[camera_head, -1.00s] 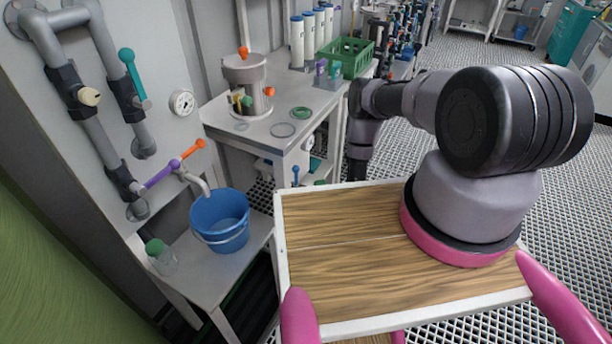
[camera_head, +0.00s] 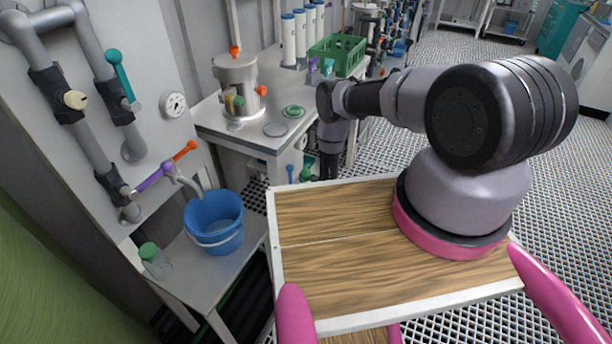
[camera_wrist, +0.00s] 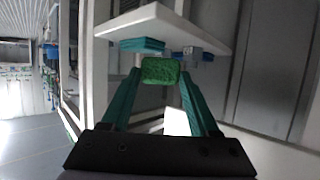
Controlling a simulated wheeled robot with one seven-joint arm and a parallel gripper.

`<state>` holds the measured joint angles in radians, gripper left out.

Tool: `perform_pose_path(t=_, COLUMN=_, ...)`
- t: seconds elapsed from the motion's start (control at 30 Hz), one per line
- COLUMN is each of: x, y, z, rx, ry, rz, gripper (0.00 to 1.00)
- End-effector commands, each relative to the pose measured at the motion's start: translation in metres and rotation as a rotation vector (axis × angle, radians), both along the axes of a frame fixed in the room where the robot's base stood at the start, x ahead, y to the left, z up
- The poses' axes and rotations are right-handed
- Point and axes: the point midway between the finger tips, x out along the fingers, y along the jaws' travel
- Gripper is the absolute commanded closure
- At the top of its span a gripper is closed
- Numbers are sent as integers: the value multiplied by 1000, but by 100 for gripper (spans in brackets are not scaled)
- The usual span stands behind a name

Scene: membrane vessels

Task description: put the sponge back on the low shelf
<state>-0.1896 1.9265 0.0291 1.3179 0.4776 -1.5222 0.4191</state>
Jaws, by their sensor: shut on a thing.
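The green sponge (camera_wrist: 160,70) is between the teal fingers of my gripper (camera_wrist: 160,76) in the wrist view. The fingers are shut on its two sides. A white board (camera_wrist: 172,22) lies close past the sponge in that view. I cannot tell for sure whether it is the low shelf, or whether the sponge touches it. In the head view my forearm reaches down beside the grey bench (camera_head: 225,112), and the gripper and sponge are hidden or too small to make out there. The space under the bench top is mostly hidden in that view.
On the bench stand a steel vessel (camera_head: 240,88), a green crate (camera_head: 338,55) and several white cylinders. A blue bucket (camera_head: 214,222) and a green-capped bottle (camera_head: 154,260) stand on a lower stand at left.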

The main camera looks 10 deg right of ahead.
Motion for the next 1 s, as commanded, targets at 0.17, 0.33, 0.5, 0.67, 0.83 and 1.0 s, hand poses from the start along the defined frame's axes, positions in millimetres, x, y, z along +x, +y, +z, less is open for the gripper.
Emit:
perform_pose_path(t=0.17, x=29, y=5, z=1, rx=0, ry=-4, rz=3, gripper=92)
perform_pose_path(t=0.33, x=35, y=6, z=-6, rx=-1, ry=-1, rz=3, gripper=92)
perform_pose_path(t=0.5, x=35, y=6, z=-5, rx=0, ry=-1, rz=1, gripper=92)
perform_pose_path(t=0.67, x=35, y=6, z=-8, rx=0, ry=-1, rz=1, gripper=92)
perform_pose_path(t=0.83, x=35, y=6, z=-13, rx=-1, ry=-2, rz=0, gripper=92)
perform_pose_path(t=1.0, x=35, y=6, z=-18, rx=0, ry=-1, rz=0, gripper=92)
